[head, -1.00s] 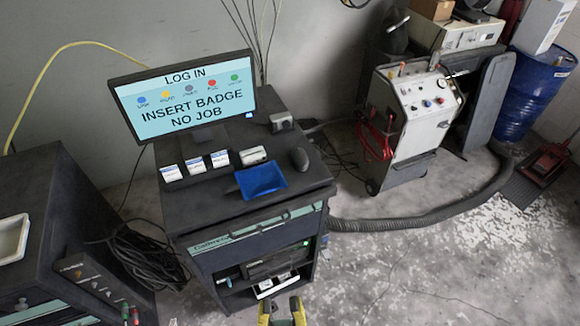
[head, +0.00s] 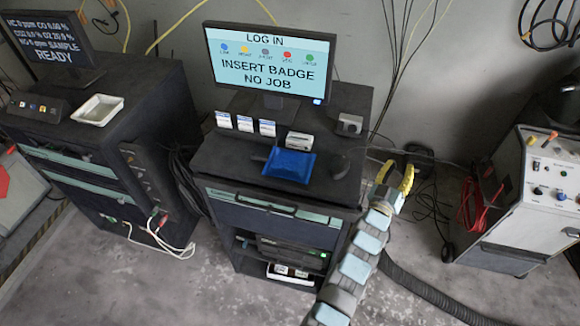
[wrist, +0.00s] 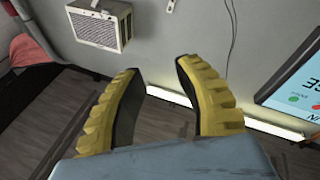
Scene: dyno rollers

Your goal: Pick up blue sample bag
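The blue sample bag (head: 290,165) lies on top of the dark cabinet (head: 220,158) in the head view, in front of the monitor and beside a dark mouse-like object. My gripper (head: 394,176) is to the right of the cabinet, with its yellow fingers pointing up, apart from the bag. In the wrist view my gripper (wrist: 160,75) has its two yellow fingers spread with an empty gap between them. The bag does not show in the wrist view.
A monitor (head: 266,62) stands behind the bag. White cards (head: 245,124), a small device (head: 299,141) and a dark mouse-like object (head: 340,166) sit around it. A white-grey machine (head: 545,190) stands right. A white tray (head: 98,109) sits on the left cabinet.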

